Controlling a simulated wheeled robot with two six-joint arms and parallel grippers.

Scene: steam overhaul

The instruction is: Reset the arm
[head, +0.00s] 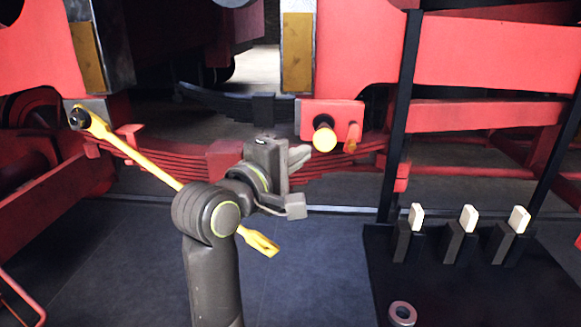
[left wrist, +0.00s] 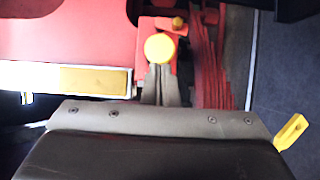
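My left gripper (head: 302,155) is in the middle of the head view, in front of the red frame. Its fingers point right, towards a round yellow-ended pin (head: 324,138) on a red block. In the left wrist view the fingers (left wrist: 160,80) lie close together, shut, with nothing seen between them. The yellow pin end (left wrist: 160,48) shows just beyond their tips; I cannot tell whether they touch it. My right gripper is in neither view.
A long yellow bar tool (head: 148,165) with a dark socket end slants behind my left arm; its forked end also shows in the left wrist view (left wrist: 291,132). A black stand (head: 460,290) at right carries white-topped blocks and a metal ring (head: 402,313). Red leaf springs (head: 340,160) lie behind.

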